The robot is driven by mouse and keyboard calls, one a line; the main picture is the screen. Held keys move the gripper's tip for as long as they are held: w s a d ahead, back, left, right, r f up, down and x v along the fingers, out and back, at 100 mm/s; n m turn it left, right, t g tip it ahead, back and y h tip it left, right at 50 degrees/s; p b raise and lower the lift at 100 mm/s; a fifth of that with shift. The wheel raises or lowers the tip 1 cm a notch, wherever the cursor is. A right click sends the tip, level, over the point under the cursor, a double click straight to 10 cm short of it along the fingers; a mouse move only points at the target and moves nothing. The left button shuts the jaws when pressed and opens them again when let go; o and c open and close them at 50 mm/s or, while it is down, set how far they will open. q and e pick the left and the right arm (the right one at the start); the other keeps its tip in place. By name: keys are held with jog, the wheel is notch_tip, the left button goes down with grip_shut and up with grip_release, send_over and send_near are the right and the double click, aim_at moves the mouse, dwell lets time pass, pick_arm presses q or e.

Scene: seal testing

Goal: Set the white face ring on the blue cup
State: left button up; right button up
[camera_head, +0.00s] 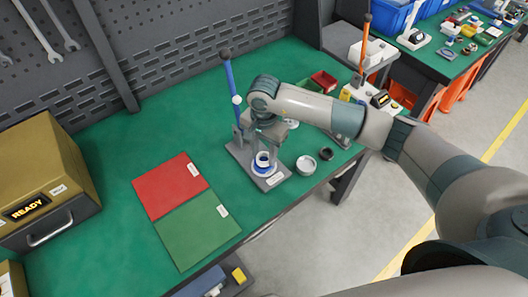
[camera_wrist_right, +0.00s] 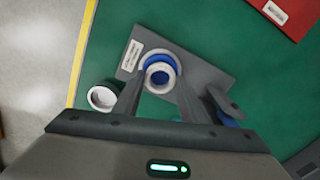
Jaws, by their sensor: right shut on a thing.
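The white face ring (camera_head: 263,157) is held between the fingers of my right gripper (camera_head: 264,149), just over the blue cup (camera_head: 262,170). The cup sits on a grey base plate (camera_head: 240,153) that carries a blue lever post. In the right wrist view the ring (camera_wrist_right: 159,75) overlaps the blue cup (camera_wrist_right: 158,58), a little offset from its middle. The fingers (camera_wrist_right: 158,84) stand on either side of the ring. I cannot tell whether ring and cup touch. My left gripper is not in view.
A white round dish (camera_head: 306,164) and a black ring (camera_head: 326,153) lie to the right of the plate. Red (camera_head: 166,187) and green (camera_head: 198,230) mats lie to the left. Small red (camera_head: 323,80) and green bins stand behind. The table's front edge is close.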

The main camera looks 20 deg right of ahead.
jog(key=shift+f+b, duration=0.35)
jog(key=shift+b, duration=0.25)
dwell(1.0)
jog(key=o, duration=0.9)
jog(key=shift+r, duration=0.1)
jog(key=shift+r+p, duration=1)
jog(key=shift+r, duration=2.4)
